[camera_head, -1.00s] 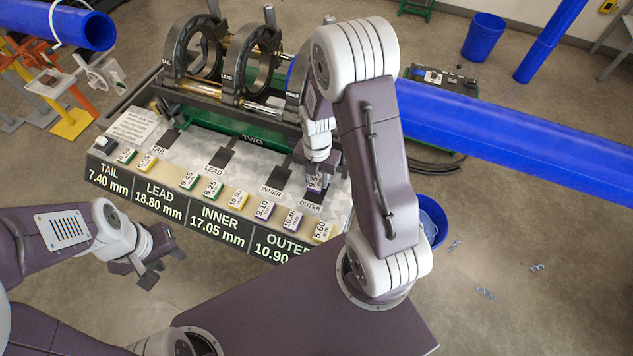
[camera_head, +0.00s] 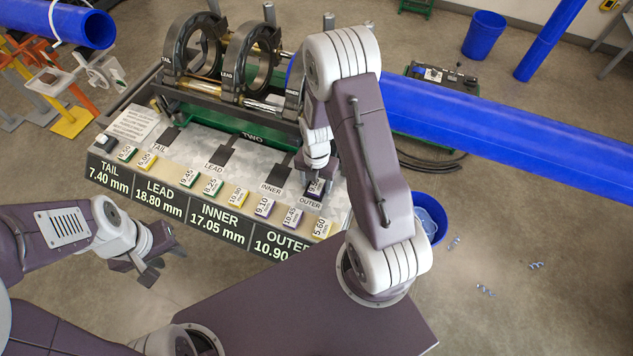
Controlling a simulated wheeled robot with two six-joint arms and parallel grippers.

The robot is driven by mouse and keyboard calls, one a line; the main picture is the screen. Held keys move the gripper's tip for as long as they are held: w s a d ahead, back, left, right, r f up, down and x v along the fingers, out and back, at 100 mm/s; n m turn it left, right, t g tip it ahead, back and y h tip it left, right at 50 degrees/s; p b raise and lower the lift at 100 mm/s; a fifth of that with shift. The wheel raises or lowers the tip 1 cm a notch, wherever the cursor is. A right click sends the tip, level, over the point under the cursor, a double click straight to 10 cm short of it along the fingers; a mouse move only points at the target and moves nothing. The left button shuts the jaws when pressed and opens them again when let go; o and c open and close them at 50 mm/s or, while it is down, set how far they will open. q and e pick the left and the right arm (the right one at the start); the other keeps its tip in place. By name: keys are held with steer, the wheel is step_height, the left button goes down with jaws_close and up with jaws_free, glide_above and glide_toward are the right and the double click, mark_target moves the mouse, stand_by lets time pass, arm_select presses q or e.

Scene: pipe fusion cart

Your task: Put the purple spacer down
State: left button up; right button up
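A purple spacer (camera_head: 316,188) with a white label sits at the dark OUTER pad, near the right end of the sloped panel (camera_head: 215,175). My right gripper (camera_head: 318,174) points down right at this spacer. Its fingers are small and partly covered by its own wrist, so whether they still touch the spacer is unclear. Two other purple spacers, marked 9.10 (camera_head: 264,206) and 10.45 (camera_head: 292,217), stand in the front row.
The TAIL (camera_head: 171,137), LEAD (camera_head: 221,157) and INNER pads look bare. Clamp rings (camera_head: 247,62) and a long blue pipe (camera_head: 500,135) lie behind.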

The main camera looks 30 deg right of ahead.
mark_target(317, 186)
steer(key=shift+r, duration=0.75)
step_height(317, 186, up, 11)
steer(key=s+a+m, duration=0.2)
steer(key=s+m, duration=0.2)
steer(key=m, duration=0.9)
steer(key=s+a+r+m+t, duration=0.1)
steer(key=s+a+m, duration=0.2)
steer(key=m, duration=1)
steer(key=shift+s, duration=0.75)
